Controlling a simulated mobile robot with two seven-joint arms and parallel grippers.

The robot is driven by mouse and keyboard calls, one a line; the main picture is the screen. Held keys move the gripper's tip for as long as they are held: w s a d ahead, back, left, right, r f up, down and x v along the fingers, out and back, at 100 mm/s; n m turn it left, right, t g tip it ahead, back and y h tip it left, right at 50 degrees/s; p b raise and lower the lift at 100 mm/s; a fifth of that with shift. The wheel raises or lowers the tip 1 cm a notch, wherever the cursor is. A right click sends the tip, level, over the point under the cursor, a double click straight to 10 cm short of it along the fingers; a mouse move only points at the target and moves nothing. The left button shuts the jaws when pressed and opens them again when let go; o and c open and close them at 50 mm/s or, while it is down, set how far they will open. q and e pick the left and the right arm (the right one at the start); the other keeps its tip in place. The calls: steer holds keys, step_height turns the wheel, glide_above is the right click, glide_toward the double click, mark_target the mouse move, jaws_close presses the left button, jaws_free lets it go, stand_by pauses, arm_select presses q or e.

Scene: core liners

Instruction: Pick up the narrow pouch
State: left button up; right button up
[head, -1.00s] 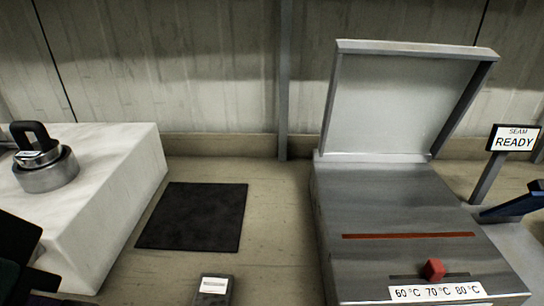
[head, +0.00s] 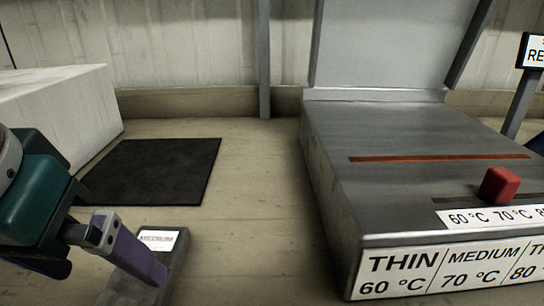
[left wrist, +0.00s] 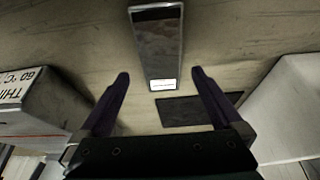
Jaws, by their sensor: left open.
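The narrow pouch (head: 177,258) is a long dark strip with a white label at one end. It lies on the bench at the lower left of the head view, partly hidden by my left gripper (head: 138,257). In the left wrist view the pouch (left wrist: 158,42) runs down from the top, its labelled end between the fingertips. My left gripper (left wrist: 160,75) is open, with one purple finger on each side of that end. I see no contact, and cannot tell the height gap. My right gripper is not in view.
A dark flat mat (head: 160,168) lies behind the pouch. A white block (head: 60,110) stands at the left. A grey sealing machine (head: 400,130) with raised lid, red slider (head: 499,185) and temperature labels stands at the right. Bare bench lies between pouch and machine.

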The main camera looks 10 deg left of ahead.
mark_target(135, 283)
arm_select(q)
steer(key=b+x, duration=0.2)
steer(key=x, duration=0.4)
steer(key=shift+w+a+f+b, duration=0.1)
steer(key=shift+w+f+b, duration=0.1)
steer(key=shift+w+b, duration=0.1)
steer(key=shift+c, duration=0.2)
steer(key=shift+r, duration=0.1)
steer(key=c, duration=1.1)
